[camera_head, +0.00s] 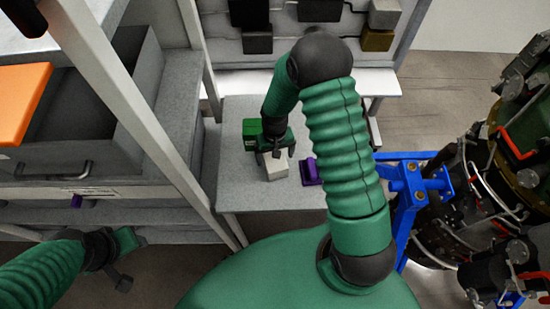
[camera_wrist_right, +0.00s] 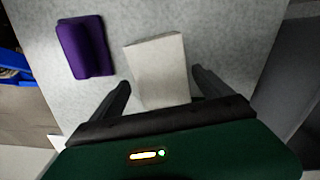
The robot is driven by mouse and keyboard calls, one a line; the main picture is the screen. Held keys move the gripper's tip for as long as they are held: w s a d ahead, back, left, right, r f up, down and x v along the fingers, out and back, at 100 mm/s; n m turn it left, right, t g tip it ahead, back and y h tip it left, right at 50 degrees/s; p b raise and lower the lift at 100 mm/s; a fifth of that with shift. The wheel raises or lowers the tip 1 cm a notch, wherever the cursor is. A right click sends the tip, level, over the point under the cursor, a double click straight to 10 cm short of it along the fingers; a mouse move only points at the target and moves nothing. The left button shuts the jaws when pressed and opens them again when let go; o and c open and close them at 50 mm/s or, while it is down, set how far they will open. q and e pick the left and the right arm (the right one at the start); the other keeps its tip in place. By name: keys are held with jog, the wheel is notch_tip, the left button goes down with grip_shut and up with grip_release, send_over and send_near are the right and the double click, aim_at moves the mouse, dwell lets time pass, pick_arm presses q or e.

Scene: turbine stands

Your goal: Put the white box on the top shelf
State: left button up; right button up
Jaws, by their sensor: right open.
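The white box (camera_head: 275,166) lies on the grey table (camera_head: 245,197). My right gripper (camera_head: 273,149) is right above it, pointing down. In the right wrist view the box (camera_wrist_right: 158,62) extends between the two spread fingers of the open gripper (camera_wrist_right: 160,80), with a gap visible at the right finger. I cannot tell how far above the tabletop the fingertips are. My left gripper (camera_head: 112,262) is low at the left, away from the box, and its jaws are not clear. A grey storage unit with an upper surface (camera_head: 75,42) stands at the left; which level is the top shelf is unclear.
A purple block (camera_head: 310,171) lies just right of the box, also in the right wrist view (camera_wrist_right: 86,47). White posts (camera_head: 135,105) stand between table and unit. An orange panel (camera_head: 20,100) is at far left. A turbine (camera_head: 475,190) on a blue stand (camera_head: 405,205) is at the right.

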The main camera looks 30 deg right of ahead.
aim_at(274, 161)
jog(key=shift+s+a+f+p, duration=0.1)
jog(key=shift+f+p, duration=0.1)
jog(key=shift+f, duration=0.45)
jog(key=shift+s+a+f+p, duration=0.1)
jog(key=shift+f+p, duration=0.05)
jog(key=shift+f, duration=0.45)
jog(key=shift+w+f, duration=0.1)
jog(key=shift+f, duration=0.2)
jog(key=shift+a, duration=0.15)
jog(key=shift+d, duration=0.2)
jog(key=c, duration=1.2)
pick_arm(q)
jog(key=shift+a+r, duration=0.3)
jog(key=shift+r, duration=0.4)
pick_arm(e)
jog(key=c, duration=0.6)
jog(key=shift+o, duration=0.2)
